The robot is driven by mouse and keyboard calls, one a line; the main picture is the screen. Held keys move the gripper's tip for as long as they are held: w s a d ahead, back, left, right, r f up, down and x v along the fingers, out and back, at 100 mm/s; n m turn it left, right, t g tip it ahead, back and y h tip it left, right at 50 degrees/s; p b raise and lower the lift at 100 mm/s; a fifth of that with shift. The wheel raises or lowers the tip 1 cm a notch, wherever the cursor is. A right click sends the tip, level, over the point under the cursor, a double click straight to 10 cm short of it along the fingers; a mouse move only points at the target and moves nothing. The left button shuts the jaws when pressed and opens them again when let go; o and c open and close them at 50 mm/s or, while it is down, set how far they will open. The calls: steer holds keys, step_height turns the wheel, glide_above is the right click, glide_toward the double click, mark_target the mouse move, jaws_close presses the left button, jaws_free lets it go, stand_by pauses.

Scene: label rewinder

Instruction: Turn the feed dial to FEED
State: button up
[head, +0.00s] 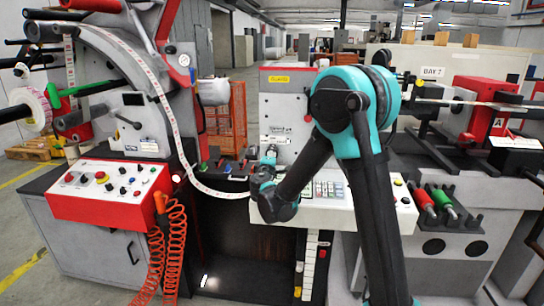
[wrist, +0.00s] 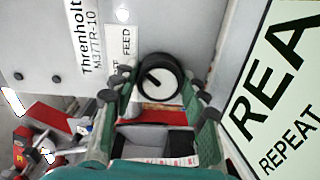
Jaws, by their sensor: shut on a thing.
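The feed dial (wrist: 158,79) shows in the wrist view as a round knob with a black rim, a pale face and a short black pointer mark slanting toward the upper left. A white label reading FEED (wrist: 127,42) is on the panel up and left of it. My gripper (wrist: 160,88) has its green, dark-tipped fingers on either side of the dial and is shut on it. In the head view my gripper (head: 268,158) is at the front of the pale machine cabinet; the dial is hidden there.
A large sign reading REA and REPEAT (wrist: 283,90) stands close to the right finger in the wrist view. In the head view, a red control box (head: 110,192) is left, a keypad panel (head: 325,190) lies beside my wrist, and a paper web (head: 180,140) runs nearby.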

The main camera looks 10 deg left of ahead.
steer(key=o, duration=1.2)
steer(key=shift+c, duration=0.2)
steer(key=s, duration=1.2)
steer(key=shift+a, duration=0.2)
